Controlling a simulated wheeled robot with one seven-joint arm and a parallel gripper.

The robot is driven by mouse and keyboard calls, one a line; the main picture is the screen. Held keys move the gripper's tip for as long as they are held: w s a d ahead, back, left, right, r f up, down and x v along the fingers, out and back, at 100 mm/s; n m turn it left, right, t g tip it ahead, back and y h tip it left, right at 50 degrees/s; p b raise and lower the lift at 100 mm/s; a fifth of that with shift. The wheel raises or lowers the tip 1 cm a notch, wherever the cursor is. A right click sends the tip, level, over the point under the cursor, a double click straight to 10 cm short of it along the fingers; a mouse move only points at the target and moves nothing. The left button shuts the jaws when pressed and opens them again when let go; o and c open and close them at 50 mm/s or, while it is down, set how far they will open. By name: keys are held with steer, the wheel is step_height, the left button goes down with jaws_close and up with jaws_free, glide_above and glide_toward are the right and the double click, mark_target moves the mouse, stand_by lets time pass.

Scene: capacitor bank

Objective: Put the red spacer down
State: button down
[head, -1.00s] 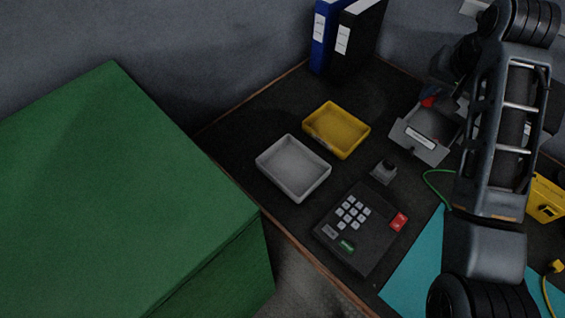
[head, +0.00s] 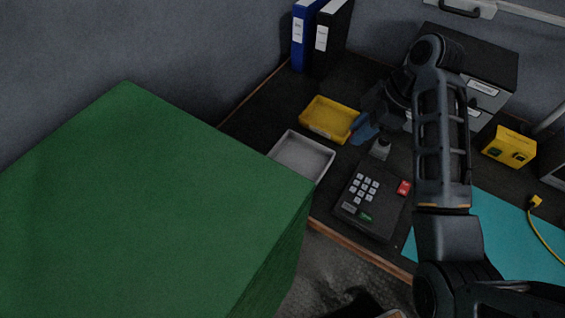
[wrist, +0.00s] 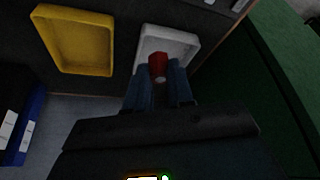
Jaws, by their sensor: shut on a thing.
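The red spacer (wrist: 157,66) is held between the blue fingertips of my gripper (wrist: 158,80) in the wrist view. Beyond it in that view is the white tray (wrist: 180,38), which looks empty. In the head view my gripper's blue fingers (head: 364,129) are by the right side of the yellow tray (head: 331,118), right of the white tray (head: 302,157). The spacer cannot be made out in the head view. The gap between the spacer and the surface below cannot be told.
A keypad box (head: 368,199) and a small grey knob-like block (head: 380,149) sit on the dark bench. Blue and black binders (head: 328,38) stand at the back. A large green block (head: 150,210) fills the left. A yellow box (head: 508,147) and teal mat (head: 510,235) are at right.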

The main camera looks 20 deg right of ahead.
steer(key=shift+a+f, duration=0.1)
steer(key=shift+a, duration=0.25)
steer(key=w+a+f, duration=0.2)
steer(key=a, duration=0.1)
steer(key=w+a+f, duration=0.2)
steer(key=a, duration=0.1)
steer(key=w+a+f+p, duration=0.1)
steer(key=a+f, duration=0.1)
steer(key=a, duration=0.1)
steer(key=shift+w+a+f, duration=0.25)
steer(key=shift+w+f, duration=0.05)
steer(key=shift+w, duration=0.1)
steer(key=shift+a+f, duration=0.15)
steer(key=shift+f+p, duration=0.3)
steer(key=shift+f, duration=1.7)
steer(key=c, duration=1)
jaws_free()
steer(key=shift+f, duration=0.1)
steer(key=v, duration=1.2)
steer(key=shift+w, duration=0.15)
